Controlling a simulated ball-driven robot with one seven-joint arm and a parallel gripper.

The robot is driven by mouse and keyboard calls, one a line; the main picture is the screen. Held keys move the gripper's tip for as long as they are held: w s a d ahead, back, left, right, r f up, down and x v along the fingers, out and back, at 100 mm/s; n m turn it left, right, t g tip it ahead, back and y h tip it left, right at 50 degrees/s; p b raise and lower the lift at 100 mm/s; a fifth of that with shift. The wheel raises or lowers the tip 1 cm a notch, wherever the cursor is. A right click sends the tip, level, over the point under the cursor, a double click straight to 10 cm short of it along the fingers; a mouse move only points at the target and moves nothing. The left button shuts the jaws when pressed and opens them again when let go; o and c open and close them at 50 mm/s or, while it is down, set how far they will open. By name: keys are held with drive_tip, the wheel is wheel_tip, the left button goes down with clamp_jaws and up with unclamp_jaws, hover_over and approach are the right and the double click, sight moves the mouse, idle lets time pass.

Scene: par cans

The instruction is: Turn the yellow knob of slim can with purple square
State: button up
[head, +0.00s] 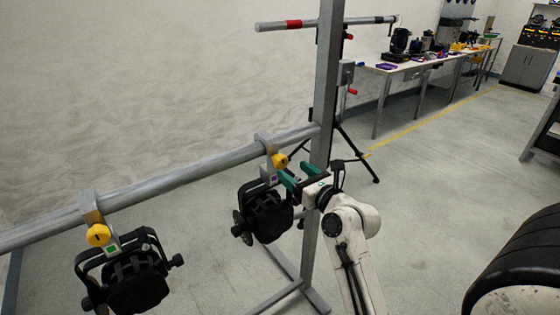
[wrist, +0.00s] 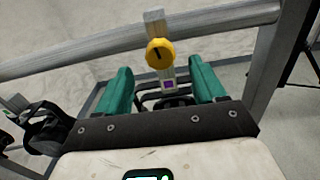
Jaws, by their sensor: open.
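The slim can with the purple square (head: 266,213) is black and hangs by a grey clamp from a slanted metal bar. Its yellow knob (head: 280,160) sits on the clamp, and it also shows in the wrist view (wrist: 160,53). The purple square (wrist: 168,84) is just below the knob. My gripper (head: 298,174) has green fingers and is open. In the wrist view the knob appears beyond the fingertips, roughly centred between them (wrist: 160,78). I cannot tell from these views whether any finger touches it.
A second black can (head: 135,275) with a yellow knob (head: 98,235) and green square hangs further left on the bar (head: 190,170). A vertical metal post (head: 326,90) stands close by my gripper. A tripod stand and a long workbench (head: 430,62) are behind.

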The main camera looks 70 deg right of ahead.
sight(283, 163)
drive_tip(key=x, duration=0.7)
drive_tip(key=shift+c, duration=0.3)
drive_tip(key=c, duration=1)
drive_tip(key=shift+p, duration=0.35)
